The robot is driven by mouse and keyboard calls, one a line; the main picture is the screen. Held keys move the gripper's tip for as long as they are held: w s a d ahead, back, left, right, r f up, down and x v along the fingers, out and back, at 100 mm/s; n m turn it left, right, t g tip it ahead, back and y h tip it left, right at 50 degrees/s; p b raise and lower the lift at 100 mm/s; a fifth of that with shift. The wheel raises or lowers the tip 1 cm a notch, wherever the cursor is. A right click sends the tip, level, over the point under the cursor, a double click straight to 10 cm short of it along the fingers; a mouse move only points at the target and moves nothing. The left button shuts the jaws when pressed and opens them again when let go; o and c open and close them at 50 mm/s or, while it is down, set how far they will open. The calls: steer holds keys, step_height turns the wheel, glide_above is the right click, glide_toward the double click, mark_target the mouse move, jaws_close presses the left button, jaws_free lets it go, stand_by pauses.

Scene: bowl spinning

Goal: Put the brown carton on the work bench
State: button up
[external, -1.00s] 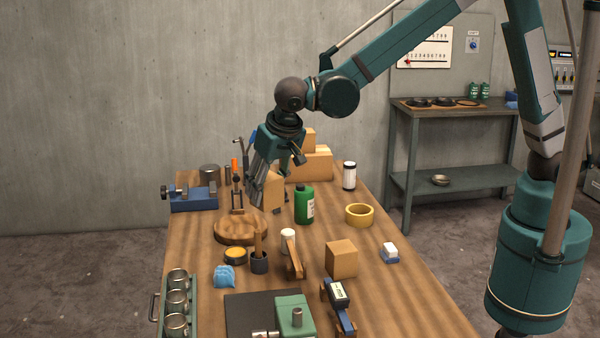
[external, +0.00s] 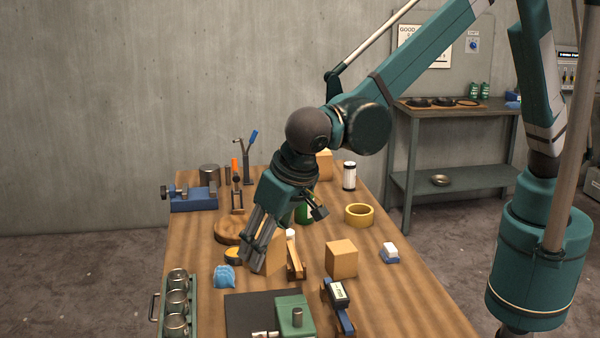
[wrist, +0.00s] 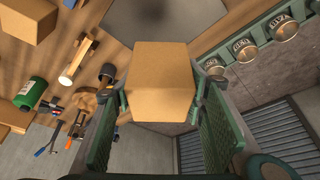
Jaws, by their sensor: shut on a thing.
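A brown carton (external: 273,252) is held between the fingers of my gripper (external: 258,262), above the work bench (external: 415,305). The wrist view shows the carton (wrist: 160,80) filling the space between the two green fingers (wrist: 162,95), which are shut on its sides. The fingers hide part of it in the external view. A second brown box (external: 341,259) sits on the bench to the right of my gripper. I cannot tell how high the held carton is above the bench.
A rack of metal cups (external: 177,300) stands at the front left. Bare bench shows at the right front.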

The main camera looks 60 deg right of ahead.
mark_target(269, 273)
steer(key=s+a, duration=0.2)
steer(key=shift+s+a, duration=0.3)
steer(key=shift+s, duration=0.1)
steer(key=f, duration=0.4)
steer(key=shift+s+a+f, duration=0.1)
steer(key=shift+s+a, duration=0.1)
steer(key=shift+s, duration=0.05)
steer(key=shift+f, duration=0.45)
steer(key=shift+f, duration=0.15)
steer(key=shift+f, duration=3)
steer(key=shift+f, duration=1.85)
steer(key=shift+f, duration=0.15)
